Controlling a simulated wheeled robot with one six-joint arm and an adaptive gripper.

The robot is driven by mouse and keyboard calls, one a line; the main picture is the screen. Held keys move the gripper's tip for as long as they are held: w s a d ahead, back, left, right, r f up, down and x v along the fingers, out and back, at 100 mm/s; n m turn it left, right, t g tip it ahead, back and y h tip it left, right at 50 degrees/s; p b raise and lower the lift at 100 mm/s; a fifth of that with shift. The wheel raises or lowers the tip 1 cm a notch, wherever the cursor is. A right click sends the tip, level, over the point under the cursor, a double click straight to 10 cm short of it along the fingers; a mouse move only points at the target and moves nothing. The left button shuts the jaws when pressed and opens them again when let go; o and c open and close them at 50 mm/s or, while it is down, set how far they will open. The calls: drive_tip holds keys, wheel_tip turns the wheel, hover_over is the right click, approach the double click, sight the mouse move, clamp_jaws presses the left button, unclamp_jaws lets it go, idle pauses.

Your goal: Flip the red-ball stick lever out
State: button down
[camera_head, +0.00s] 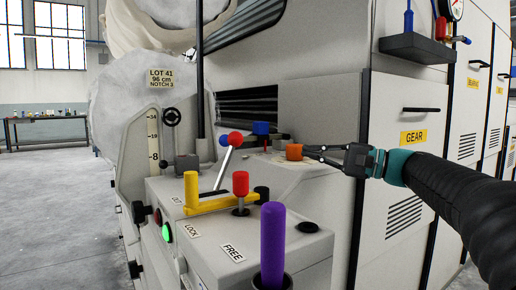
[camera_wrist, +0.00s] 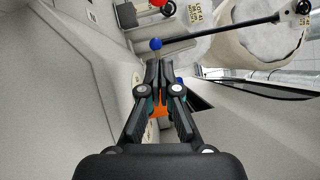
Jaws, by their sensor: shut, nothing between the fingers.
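The fingers are shut and empty. In the wrist view my gripper (camera_wrist: 158,64) points toward a blue ball (camera_wrist: 156,43), and a red part (camera_wrist: 158,3) is cut off at the top edge. Orange shows between the finger links.
A yellow handle (camera_head: 191,190), a red knob (camera_head: 240,183) and a purple grip (camera_head: 272,235) stand on the console in front. A blue knob (camera_head: 261,128) is behind the orange one. A dark upright post rises behind the levers. Floor at left is clear.

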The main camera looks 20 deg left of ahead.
drive_tip(key=shift+a, duration=0.1)
drive_tip(key=a, duration=0.6)
drive_tip(key=w+a+r, duration=0.1)
drive_tip(key=a, duration=0.2)
drive_tip(key=shift+a, duration=0.4)
drive_tip(key=shift+s+a+r, duration=0.3)
drive_tip(key=shift+s+a, duration=0.45)
drive_tip(key=shift+a, duration=0.15)
drive_tip(key=shift+s+a+r, duration=0.15)
drive_tip(key=shift+s+a, duration=0.3)
drive_tip(key=shift+a, duration=0.2)
drive_tip(key=shift+r, duration=0.1)
